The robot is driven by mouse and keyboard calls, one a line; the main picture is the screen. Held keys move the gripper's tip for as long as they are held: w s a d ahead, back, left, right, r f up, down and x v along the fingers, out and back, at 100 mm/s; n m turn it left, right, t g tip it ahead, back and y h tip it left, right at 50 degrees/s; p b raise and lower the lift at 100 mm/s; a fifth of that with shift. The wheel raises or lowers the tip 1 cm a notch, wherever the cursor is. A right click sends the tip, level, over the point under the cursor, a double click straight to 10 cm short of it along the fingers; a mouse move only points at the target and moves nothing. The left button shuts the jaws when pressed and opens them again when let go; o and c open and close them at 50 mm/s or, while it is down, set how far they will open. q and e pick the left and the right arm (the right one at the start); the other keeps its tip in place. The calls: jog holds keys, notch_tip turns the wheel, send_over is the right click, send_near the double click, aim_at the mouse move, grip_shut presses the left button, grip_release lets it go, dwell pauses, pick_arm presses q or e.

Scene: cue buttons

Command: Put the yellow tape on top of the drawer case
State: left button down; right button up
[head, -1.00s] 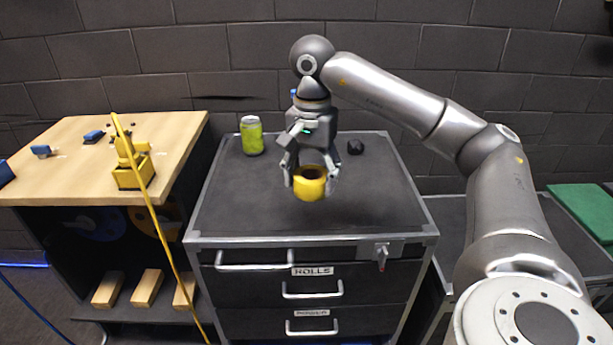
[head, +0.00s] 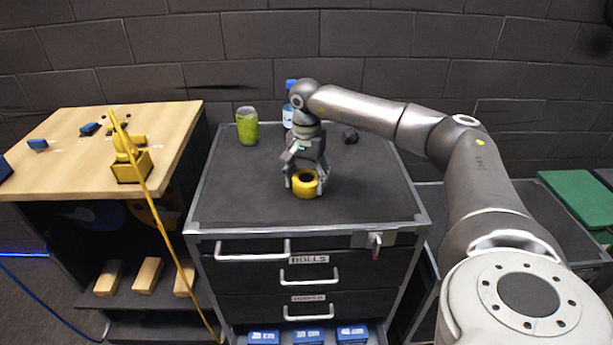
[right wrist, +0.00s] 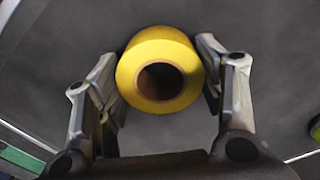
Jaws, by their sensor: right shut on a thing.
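The yellow tape (head: 305,187) is a short roll with a dark hole. It is at the dark top of the drawer case (head: 240,205), near its middle; whether it touches the surface I cannot tell for sure. My right gripper (head: 306,181) is shut on the tape from above, with one finger on each side. In the right wrist view the tape (right wrist: 160,70) sits between the two fingers (right wrist: 162,85), its hole facing the camera. My left gripper is not in view.
A green can (head: 247,126), a blue-capped bottle (head: 288,112) and a small dark object (head: 350,135) stand toward the back of the case top. A wooden bench (head: 75,165) with a yellow device (head: 130,165) stands at left. The case top's front is clear.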

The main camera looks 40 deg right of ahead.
jog(key=shift+f, duration=0.2)
jog(key=o, duration=1)
jog(key=shift+r, duration=0.1)
notch_tip(320, 180, up, 12)
jog(key=shift+r+b, duration=0.1)
jog(key=shift+b, duration=0.65)
